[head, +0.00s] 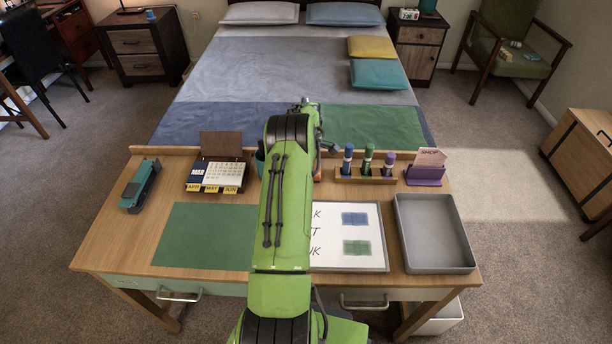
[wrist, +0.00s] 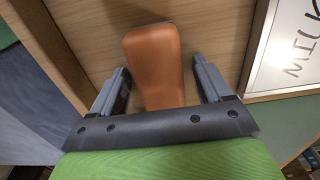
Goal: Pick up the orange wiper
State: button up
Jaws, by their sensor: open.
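The orange wiper (wrist: 152,55) lies between the two fingers of my gripper (wrist: 162,78) in the wrist view. The fingers stand apart, one on each side of it, with a gap on both sides. Its near end passes out of sight behind the dark gripper body. In the head view my green arm hides most of the wiper, and only a small orange bit (head: 317,166) shows beside the arm near the back of the desk. My fingertips are not clear there.
A whiteboard (head: 376,263) lies right of my arm, with a grey tray (head: 455,262) beyond it. A marker rack (head: 352,179) and purple holder (head: 424,178) stand at the back right. A calendar (head: 222,172), stapler (head: 140,186) and green blotter (head: 203,238) are at left.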

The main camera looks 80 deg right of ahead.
jog(key=shift+r, duration=0.15)
jog(key=c, duration=1)
notch_tip(320, 180, up, 10)
jog(key=shift+p, duration=1.05)
jog(key=shift+c, duration=0.2)
